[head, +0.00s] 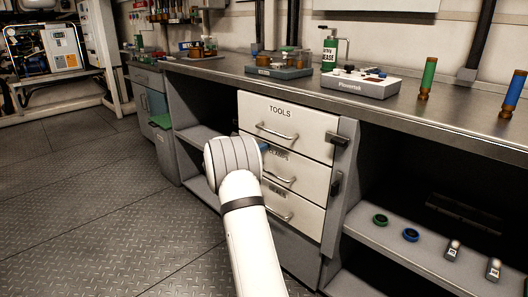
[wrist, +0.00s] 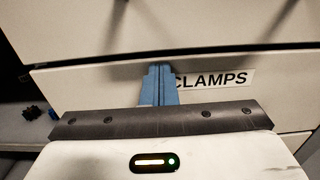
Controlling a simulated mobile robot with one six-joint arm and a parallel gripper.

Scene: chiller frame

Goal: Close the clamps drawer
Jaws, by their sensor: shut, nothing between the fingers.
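The clamps drawer (head: 300,178) is the middle white drawer of the stack, under the tools drawer (head: 290,128). In the head view my arm hides its left part, and it looks nearly flush with its neighbours. In the wrist view the clamps drawer (wrist: 100,85) fills the middle, with its CLAMPS label partly behind my fingers. My gripper (wrist: 160,72) is shut and empty, its blue fingertips at the drawer front beside the label. I cannot tell whether they touch it. A bit of blue fingertip also shows in the head view (head: 263,147).
A third drawer (head: 280,204) sits below. Dark latches (head: 336,140) stand at the right of the stack. Open shelves lie on both sides, the right shelf (head: 400,252) holding small rings and fittings. The worktop (head: 400,110) above carries several items. The floor at left is clear.

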